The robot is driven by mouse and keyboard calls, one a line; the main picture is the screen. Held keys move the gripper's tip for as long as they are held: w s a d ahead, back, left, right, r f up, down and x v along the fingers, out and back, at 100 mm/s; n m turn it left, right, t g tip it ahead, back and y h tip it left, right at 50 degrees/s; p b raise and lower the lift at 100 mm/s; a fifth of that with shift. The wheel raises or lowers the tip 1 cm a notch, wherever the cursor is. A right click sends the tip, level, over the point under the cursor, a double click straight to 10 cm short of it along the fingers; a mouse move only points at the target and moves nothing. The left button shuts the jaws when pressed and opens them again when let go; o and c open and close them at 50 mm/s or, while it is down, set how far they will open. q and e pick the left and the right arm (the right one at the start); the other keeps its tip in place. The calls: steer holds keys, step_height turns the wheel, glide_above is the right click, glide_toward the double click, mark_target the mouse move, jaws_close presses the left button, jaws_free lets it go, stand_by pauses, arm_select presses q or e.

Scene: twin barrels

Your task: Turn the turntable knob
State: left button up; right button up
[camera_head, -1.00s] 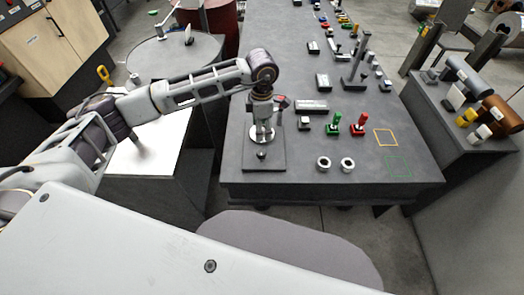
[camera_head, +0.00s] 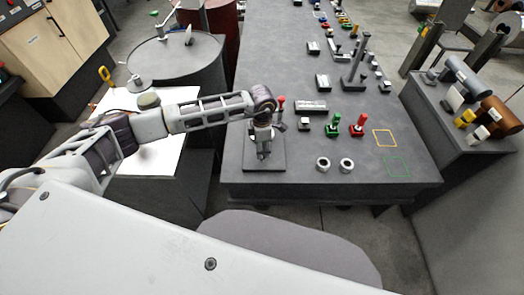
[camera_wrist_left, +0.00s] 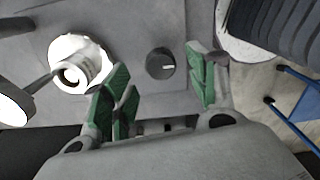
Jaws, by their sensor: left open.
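In the left wrist view, a round black knob (camera_wrist_left: 160,64) with a white pointer line sits on a grey surface. My left gripper (camera_head: 264,153) is over the dark square base plate (camera_head: 280,163) at the near left corner of the long grey table. Its green-padded fingers are open, one on each side of the knob in the left wrist view, with visible gaps on both sides. A bright white, round metal part (camera_wrist_left: 80,62) lies left of the knob. In the head view my gripper hides the knob. My right gripper is not in view.
A red-tipped lever (camera_head: 281,103) rises close behind my left gripper. Green (camera_head: 333,126) and red (camera_head: 358,126) handled parts and two white rings (camera_head: 323,164) stand to the right. Yellow and green outlined squares mark bare table at the right.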

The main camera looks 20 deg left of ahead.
arm_select(q)
steer(key=shift+f, duration=1.8)
steer(key=shift+c, duration=0.3)
steer(key=c, duration=0.9)
